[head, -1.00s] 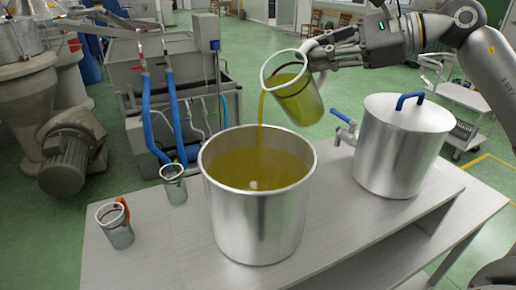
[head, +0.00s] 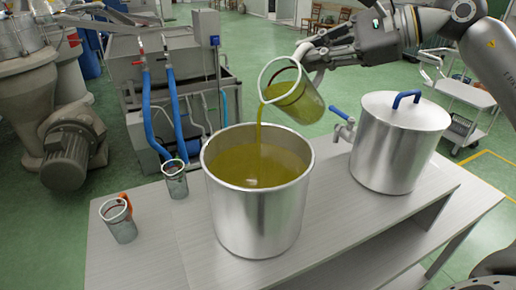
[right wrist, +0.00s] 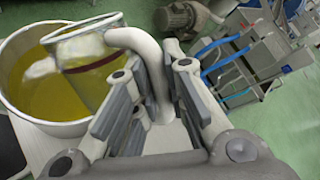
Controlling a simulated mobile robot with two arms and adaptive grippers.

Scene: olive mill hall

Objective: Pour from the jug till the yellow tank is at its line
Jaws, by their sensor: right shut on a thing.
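The clear jug (head: 297,103) with a pale rim is tilted, mouth to the left, above the big open steel tank (head: 256,222). It holds yellow-green oil, and a stream (head: 259,128) runs from its lip into the tank. The oil surface (head: 250,168) lies below the tank's rim; I see no clear fill line on the tank. My right gripper (head: 318,48) is shut on the jug's handle. The right wrist view shows the jug (right wrist: 88,72), with a dark red band, over the tank (right wrist: 45,122). My left gripper is not in view.
A lidded steel pot (head: 398,150) with a blue handle and tap stands right of the tank. Two small clear cups, one nearer (head: 119,222) and one farther (head: 174,180), stand on the left of the grey table (head: 160,258). Machinery with blue hoses (head: 180,115) stands behind.

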